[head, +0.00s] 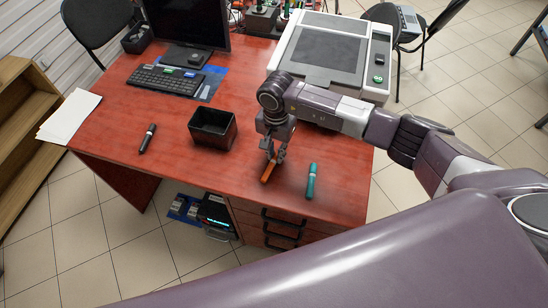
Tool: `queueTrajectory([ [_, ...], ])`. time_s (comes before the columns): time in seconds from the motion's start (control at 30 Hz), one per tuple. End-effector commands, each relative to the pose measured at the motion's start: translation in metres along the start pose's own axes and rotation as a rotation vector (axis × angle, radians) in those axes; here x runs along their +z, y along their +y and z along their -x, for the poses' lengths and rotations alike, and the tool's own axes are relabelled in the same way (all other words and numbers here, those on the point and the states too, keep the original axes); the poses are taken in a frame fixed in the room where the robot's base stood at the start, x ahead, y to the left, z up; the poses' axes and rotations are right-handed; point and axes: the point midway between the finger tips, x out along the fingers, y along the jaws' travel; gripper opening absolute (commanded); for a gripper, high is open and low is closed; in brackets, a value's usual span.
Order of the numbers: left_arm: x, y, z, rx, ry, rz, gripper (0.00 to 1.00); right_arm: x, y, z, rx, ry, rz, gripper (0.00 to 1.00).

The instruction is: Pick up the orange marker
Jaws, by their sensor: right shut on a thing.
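The orange marker (267,172) is on or just above the red-brown desk, near its front edge. My right gripper (274,158) points down over it and is shut on its upper end. The fingers cover part of that end. I cannot tell whether the marker still touches the desk. A teal marker (312,181) lies to the right of the gripper, apart from it. A dark marker (148,138) lies farther left on the desk. My left gripper does not show.
An open black box (212,129) stands left of the gripper. A keyboard (165,81) and a monitor (189,27) are at the back left. A large grey-white machine (331,54) stands behind my right arm. The desk (185,166) is clear between the dark marker and the box.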

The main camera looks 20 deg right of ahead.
Motion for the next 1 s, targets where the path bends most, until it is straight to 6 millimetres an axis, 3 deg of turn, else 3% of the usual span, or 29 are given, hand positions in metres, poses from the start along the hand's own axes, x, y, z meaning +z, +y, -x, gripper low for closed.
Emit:
queueTrajectory([
  [0.27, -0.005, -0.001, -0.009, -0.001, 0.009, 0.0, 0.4, -0.002, -0.001, 0.032, -0.005, 0.004, 0.001, 0.0],
  [0.7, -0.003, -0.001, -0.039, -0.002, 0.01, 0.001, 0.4, -0.002, -0.001, 0.152, -0.005, 0.005, 0.001, 0.0],
  [1.0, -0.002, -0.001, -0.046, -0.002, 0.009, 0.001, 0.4, 0.0, 0.0, 0.194, -0.001, 0.002, 0.0, 0.0],
])
